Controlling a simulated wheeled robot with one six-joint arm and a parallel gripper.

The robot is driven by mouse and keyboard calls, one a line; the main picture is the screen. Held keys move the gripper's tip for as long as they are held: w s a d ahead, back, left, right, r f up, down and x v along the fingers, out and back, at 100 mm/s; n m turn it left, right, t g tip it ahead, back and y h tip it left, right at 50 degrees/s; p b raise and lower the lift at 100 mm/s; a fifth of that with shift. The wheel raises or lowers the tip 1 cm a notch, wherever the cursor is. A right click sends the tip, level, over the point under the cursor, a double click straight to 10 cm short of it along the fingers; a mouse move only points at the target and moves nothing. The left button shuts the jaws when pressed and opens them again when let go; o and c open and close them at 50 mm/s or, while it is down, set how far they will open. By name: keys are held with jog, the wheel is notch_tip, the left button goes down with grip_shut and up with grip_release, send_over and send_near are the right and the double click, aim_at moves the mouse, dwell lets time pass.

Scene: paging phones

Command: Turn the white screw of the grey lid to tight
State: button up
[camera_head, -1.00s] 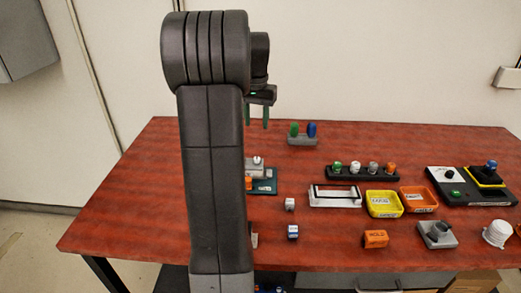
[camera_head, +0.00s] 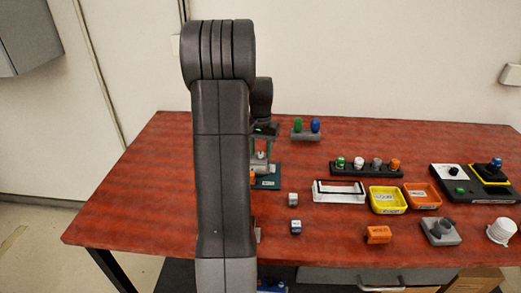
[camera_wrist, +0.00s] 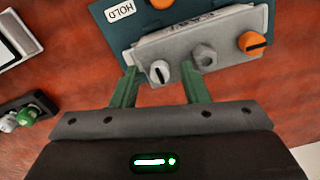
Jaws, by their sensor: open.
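The grey lid (camera_wrist: 180,38) lies on a dark teal base (camera_wrist: 115,37) in the wrist view. On its near edge stands the white screw (camera_wrist: 160,72), a round knob with a dark slot. My gripper (camera_wrist: 159,68) is open, its two green fingers on either side of the white screw with gaps showing. I cannot tell how far the fingertips are above it. A grey hex piece (camera_wrist: 205,57) and an orange slotted screw (camera_wrist: 252,43) are to its right. In the head view my arm partly hides the lid (camera_head: 259,168).
A black rack with coloured knobs (camera_head: 367,168), a white frame (camera_head: 339,191), a yellow bin (camera_head: 387,200) and an orange bin (camera_head: 422,195) stand to the right. A grey stand with green and blue knobs (camera_head: 306,137) is behind. Small blocks (camera_head: 295,227) lie in front.

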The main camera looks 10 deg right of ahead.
jog(key=shift+c, duration=0.2)
grip_shut()
jog(key=shift+m, duration=0.5)
jog(key=m+p, duration=0.1)
jog(key=m, duration=0.2)
jog(key=shift+m, duration=0.3)
jog(key=m+p, duration=0.1)
jog(key=m, duration=0.3)
jog(key=shift+m, duration=0.3)
jog(key=m, duration=0.4)
jog(key=shift+p, duration=0.3)
jog(key=m, duration=0.4)
jog(key=shift+m, duration=0.5)
